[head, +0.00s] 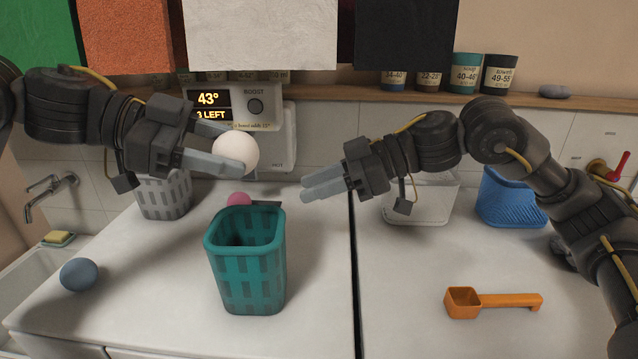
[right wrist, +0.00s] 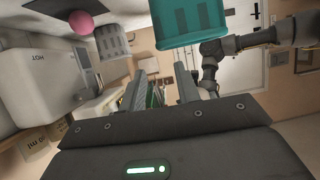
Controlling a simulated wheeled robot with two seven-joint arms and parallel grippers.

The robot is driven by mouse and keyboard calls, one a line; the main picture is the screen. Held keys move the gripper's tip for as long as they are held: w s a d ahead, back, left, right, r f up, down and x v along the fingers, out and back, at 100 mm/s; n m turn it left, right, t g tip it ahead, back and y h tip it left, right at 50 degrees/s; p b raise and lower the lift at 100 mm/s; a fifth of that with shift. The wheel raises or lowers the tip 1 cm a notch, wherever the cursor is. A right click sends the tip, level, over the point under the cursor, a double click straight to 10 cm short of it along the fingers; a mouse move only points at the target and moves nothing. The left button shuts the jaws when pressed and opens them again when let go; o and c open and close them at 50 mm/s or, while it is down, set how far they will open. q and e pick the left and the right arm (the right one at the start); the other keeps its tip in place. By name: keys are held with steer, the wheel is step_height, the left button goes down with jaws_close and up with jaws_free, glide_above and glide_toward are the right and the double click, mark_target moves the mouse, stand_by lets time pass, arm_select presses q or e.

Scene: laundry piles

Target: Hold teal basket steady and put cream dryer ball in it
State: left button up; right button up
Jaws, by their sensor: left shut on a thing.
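The cream dryer ball (head: 237,151) is held between the fingers of my left gripper (head: 232,160), up in the air above and behind the teal basket. The teal basket (head: 246,270) stands upright on the white counter, with its open top facing up. It also shows at the top of the right wrist view (right wrist: 190,25). My right gripper (head: 322,187) is in the air to the right of the basket and above its rim, apart from it. Its fingers (right wrist: 160,88) have a gap between them with nothing held.
A blue ball (head: 79,274) lies at left, and a pink ball (head: 239,200) is behind the teal basket. A grey basket (head: 165,195), white basket (head: 422,203) and blue basket (head: 510,200) stand at the back. An orange scoop (head: 490,301) lies front right. A dark seam (head: 354,270) splits the counter.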

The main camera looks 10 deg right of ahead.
mark_target(223, 218)
arm_select(q)
steer(key=shift+d, duration=0.1)
arm_select(e)
steer(key=x, duration=1.2)
steer(key=shift+r, duration=0.1)
jaws_close()
arm_select(q)
steer(key=shift+a+f, duration=0.35)
steer(key=shift+f, duration=1.4)
steer(key=shift+a+f, duration=0.3)
steer(key=shift+f, duration=1.45)
steer(key=shift+a+f, duration=0.35)
steer(key=shift+f, duration=1.4)
